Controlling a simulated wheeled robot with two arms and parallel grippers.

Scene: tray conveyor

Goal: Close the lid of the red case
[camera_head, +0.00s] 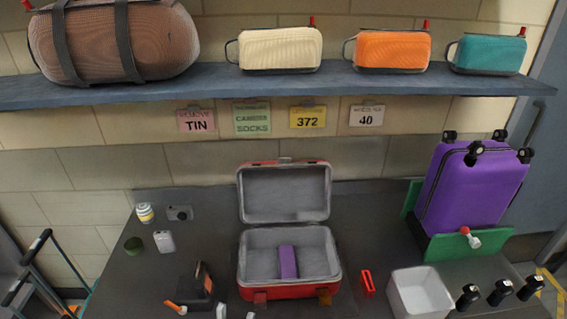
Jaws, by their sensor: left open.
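The red case (243,270) stands open on the dark table, in the middle of the camera_head view. Its lid (285,193) is raised upright at the back, with its grey inner side facing me. A purple block-like item (288,261) lies in the grey-lined bottom. Two latches show on the front edge. My left gripper (236,313) is at the bottom edge of the view, in front of the case's left front corner and apart from it. Only its pale fingertips show, spread with nothing between them. My right gripper is out of view.
A black device (197,287) stands left of the case. A small red item (367,283) and a white bin (420,294) are at its right. A purple suitcase (473,186) stands far right. A shelf (280,88) with bags runs above the lid.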

